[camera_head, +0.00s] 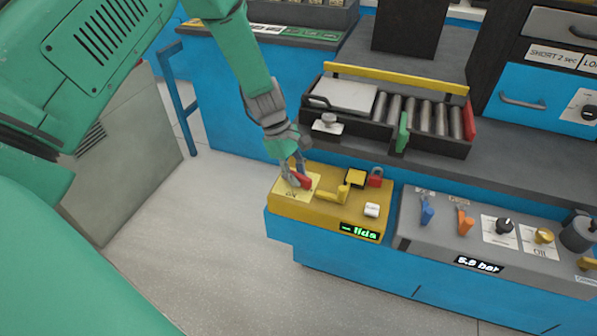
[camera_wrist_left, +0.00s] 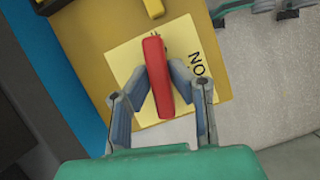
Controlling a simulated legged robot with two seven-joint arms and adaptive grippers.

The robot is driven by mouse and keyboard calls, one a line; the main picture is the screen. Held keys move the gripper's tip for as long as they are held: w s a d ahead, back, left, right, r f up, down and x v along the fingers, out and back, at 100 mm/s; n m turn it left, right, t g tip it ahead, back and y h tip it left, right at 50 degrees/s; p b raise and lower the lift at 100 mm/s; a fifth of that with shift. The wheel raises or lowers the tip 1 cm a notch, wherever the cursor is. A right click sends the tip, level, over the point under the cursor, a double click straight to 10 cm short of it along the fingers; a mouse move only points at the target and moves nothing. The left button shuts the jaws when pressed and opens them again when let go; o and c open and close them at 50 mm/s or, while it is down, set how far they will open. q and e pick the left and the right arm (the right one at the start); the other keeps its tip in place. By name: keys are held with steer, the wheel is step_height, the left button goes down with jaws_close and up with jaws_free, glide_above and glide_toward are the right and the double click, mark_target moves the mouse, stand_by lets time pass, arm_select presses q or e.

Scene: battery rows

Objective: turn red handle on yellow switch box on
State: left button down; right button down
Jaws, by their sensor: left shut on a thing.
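The yellow switch box (camera_head: 318,218) stands on the front of the blue bench in the head view. Its red handle (camera_head: 304,181) sits on a pale yellow label (camera_head: 284,190) at the box's left end. In the left wrist view the red handle (camera_wrist_left: 157,75) is long and lies between the two fingers, and the word ON shows on the label (camera_wrist_left: 190,45) beside it. My left gripper (camera_head: 297,172) is shut on the red handle, with a finger on each side near its lower end in the wrist view (camera_wrist_left: 160,95). My right gripper is not in view.
The box also carries a yellow lever (camera_head: 332,194), a red padlock-like part (camera_head: 376,176), a white switch (camera_head: 372,210) and a green display (camera_head: 359,231). A grey panel (camera_head: 420,238) with knobs stands to the right. A roller conveyor (camera_head: 425,117) lies behind. Open floor (camera_head: 190,240) is at left.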

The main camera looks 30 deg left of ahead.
arm_select(q)
steer(key=m, duration=0.1)
steer(key=m+g+p, duration=0.1)
steer(key=shift+w+a+m, duration=0.1)
steer(key=shift+a+m, duration=0.1)
steer(key=shift+m, duration=0.2)
steer(key=m+g, duration=0.1)
steer(key=m, duration=0.2)
steer(key=shift+m+y+p, duration=0.3)
steer(key=shift+p, duration=0.05)
steer(key=m+g+y, duration=0.1)
steer(key=m, duration=0.3)
steer(key=shift+m+g, duration=0.3)
steer(key=shift+g, duration=0.1)
steer(key=shift+w+d+m+g+y, duration=0.15)
steer(key=shift+m+y, duration=0.3)
steer(key=shift+m, duration=0.7)
steer(key=shift+s+a+m+g+y, duration=0.15)
steer(key=shift+m+y, duration=0.3)
steer(key=shift+m, duration=0.7)
steer(key=shift+w+d, duration=0.1)
steer(key=c, duration=1.5)
jaws_free()
steer(key=shift+f, duration=0.1)
